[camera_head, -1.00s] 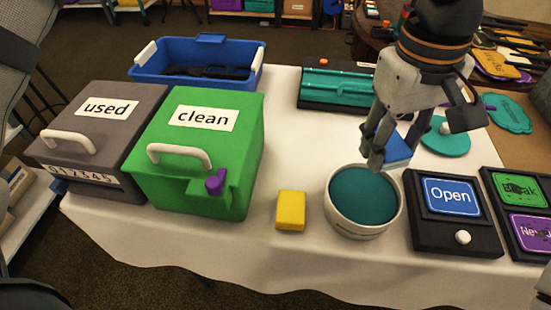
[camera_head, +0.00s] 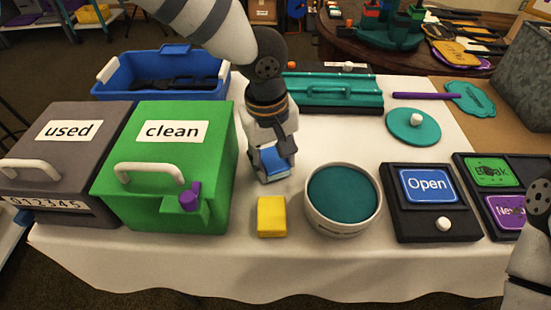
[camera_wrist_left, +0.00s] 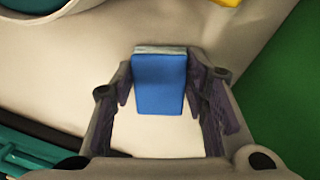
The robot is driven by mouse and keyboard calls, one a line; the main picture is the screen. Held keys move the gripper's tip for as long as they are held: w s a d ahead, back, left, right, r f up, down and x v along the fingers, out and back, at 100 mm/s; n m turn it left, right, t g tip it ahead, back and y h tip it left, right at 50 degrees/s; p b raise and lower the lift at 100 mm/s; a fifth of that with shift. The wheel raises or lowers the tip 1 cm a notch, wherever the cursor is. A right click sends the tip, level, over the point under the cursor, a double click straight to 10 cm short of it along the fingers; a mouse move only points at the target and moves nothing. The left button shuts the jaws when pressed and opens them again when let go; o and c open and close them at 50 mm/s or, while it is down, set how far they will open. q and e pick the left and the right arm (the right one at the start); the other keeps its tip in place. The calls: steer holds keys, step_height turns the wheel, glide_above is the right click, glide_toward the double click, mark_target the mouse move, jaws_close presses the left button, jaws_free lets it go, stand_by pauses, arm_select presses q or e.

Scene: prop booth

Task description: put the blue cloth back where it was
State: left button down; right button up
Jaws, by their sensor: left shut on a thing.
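My left gripper (camera_head: 272,168) is shut on the blue cloth (camera_head: 275,158), a small folded block. It holds it over the white table, between the green clean box (camera_head: 220,150) and the round pot (camera_head: 378,200), behind the yellow block (camera_head: 271,216). In the left wrist view the cloth (camera_wrist_left: 160,85) sits between the two fingers of the gripper (camera_wrist_left: 168,80), with bare table around it. Whether the cloth touches the table is hard to tell. My right gripper is not in view; only part of my right arm shows at the lower right edge.
The grey used box (camera_head: 70,155) stands left of the green box. A blue bin (camera_head: 165,97) and a teal-topped case (camera_head: 330,93) stand at the back. The Open panel (camera_head: 432,222) and a teal lid (camera_head: 413,126) are right. Bare table lies right of my left gripper.

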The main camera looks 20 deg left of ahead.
mark_target(270, 165)
arm_select(q)
steer(key=c, duration=0.9)
jaws_free()
steer(key=shift+f, duration=0.15)
steer(key=r, duration=0.4)
steer(key=r+p, duration=0.1)
steer(key=r, duration=0.7)
steer(key=shift+s+a+r, duration=0.15)
steer(key=shift+s+a, duration=0.15)
steer(key=shift+s, duration=0.1)
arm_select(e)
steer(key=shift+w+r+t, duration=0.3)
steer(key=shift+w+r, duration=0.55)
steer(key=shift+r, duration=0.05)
